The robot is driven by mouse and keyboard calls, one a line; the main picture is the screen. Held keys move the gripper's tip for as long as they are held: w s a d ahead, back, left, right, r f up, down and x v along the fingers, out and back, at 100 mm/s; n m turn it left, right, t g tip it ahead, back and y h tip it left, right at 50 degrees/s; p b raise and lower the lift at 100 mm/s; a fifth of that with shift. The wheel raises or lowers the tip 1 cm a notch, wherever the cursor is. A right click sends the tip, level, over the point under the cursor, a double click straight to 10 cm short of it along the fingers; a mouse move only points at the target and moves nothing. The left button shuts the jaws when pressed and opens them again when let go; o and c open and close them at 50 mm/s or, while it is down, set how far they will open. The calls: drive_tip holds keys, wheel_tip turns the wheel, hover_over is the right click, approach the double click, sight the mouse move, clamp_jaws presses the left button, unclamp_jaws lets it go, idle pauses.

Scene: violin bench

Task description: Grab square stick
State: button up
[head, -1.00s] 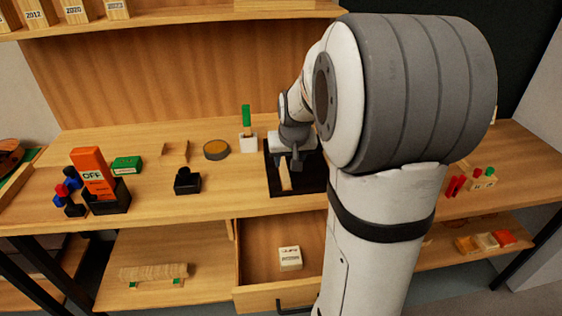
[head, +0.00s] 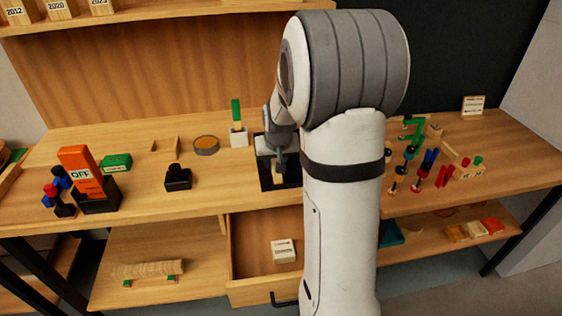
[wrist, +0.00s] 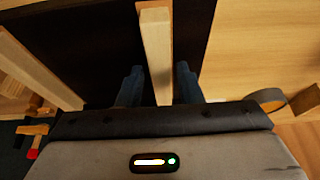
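A pale square wooden stick (wrist: 157,50) lies on a black mat (wrist: 85,35) on the bench. In the wrist view it runs between the two blue-grey fingers of my gripper (wrist: 159,80), with a dark gap on each side. My gripper is open around the stick and does not appear to touch it. In the head view my gripper (head: 278,160) is down over the black mat (head: 266,183), and only a short pale end of the stick (head: 279,178) shows below it. The rest is hidden by my arm.
A white block with a green-handled tool (head: 238,137) and a round tin (head: 206,145) stand left of the mat. An open drawer (head: 250,260) is below. Coloured clamps (head: 428,160) stand right.

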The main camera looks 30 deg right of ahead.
clamp_jaws()
drive_tip(key=shift+r, duration=0.1)
